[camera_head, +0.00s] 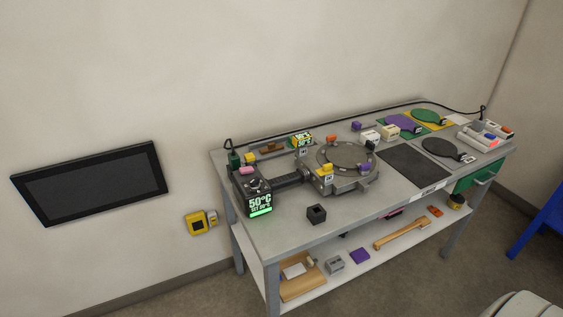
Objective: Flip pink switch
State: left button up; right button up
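The small pink piece (247,170), which looks like the pink switch, sits on top of a dark device (257,188) at the left end of the cart. The device has a lit display (260,204) reading 50°C with a green bar under it. The pink piece is too small to tell which way it is set. A yellow piece (250,158) is just behind it. Neither of my grippers is in view, and nothing covers the pink piece.
A round grey clamp plate (345,158) stands mid-cart, joined to the device. A small black block (316,213) lies near the front edge. A dark mat (414,166) lies to the right. A dark wall panel (90,184) and yellow box (196,222) are at left.

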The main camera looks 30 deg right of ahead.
aim_at(248, 170)
jog(key=i+j+z, duration=0.15)
jog(key=z, duration=0.25)
jog(key=i+j+z, duration=0.15)
jog(key=j+z, duration=0.15)
jog(key=z, duration=0.15)
jog(key=i+j+z, duration=0.1)
jog(key=j+z, duration=0.5)
jog(key=z, duration=0.25)
jog(key=i, duration=0.05)
